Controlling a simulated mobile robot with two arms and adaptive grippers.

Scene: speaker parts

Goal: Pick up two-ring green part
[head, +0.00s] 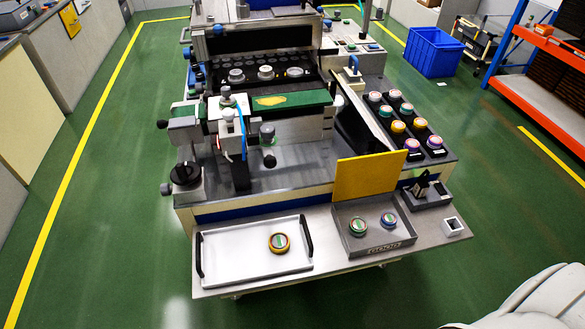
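A round part with a green outer rim and a lighter ring inside (358,227) sits in the left half of the shallow grey tray (376,249) at the front of the machine. A blue-rimmed round part (389,219) lies to its right in the same tray. A round part with a yellow-orange rim and green centre (279,243) lies in the white tray with black handles (235,257) to the left. The exact ring count on each is too small to tell. Neither of my grippers shows in the head view.
A yellow panel (368,176) stands upright behind the grey tray. A sloped black rack (415,147) holds several coloured round parts. A black fixture (427,190) and small white square holder (453,226) sit at the right.

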